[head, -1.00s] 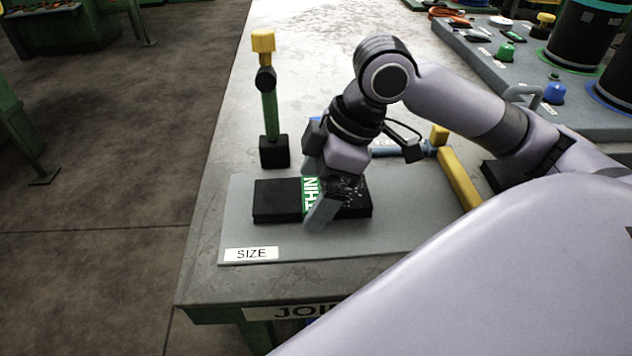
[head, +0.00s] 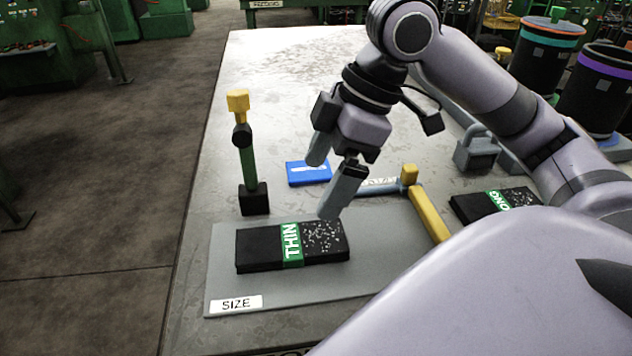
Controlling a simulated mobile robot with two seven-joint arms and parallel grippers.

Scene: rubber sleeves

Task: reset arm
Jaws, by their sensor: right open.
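My right gripper (head: 328,190) is open and empty in the head view. Its fingers point down, above and a little behind the right part of a black sleeve pack with a green THIN band (head: 258,250). The pack lies flat on a grey mat (head: 225,285) with a SIZE label (head: 236,303). A gap shows between the fingertips, with nothing between them. My left gripper is not in view.
A green post with a yellow top (head: 247,150) stands behind the mat. A blue box (head: 308,173), a yellow-handled tool (head: 428,212) and another black pack with a green band (head: 480,205) lie on the table (head: 270,75). Dark drums (head: 545,70) stand at right.

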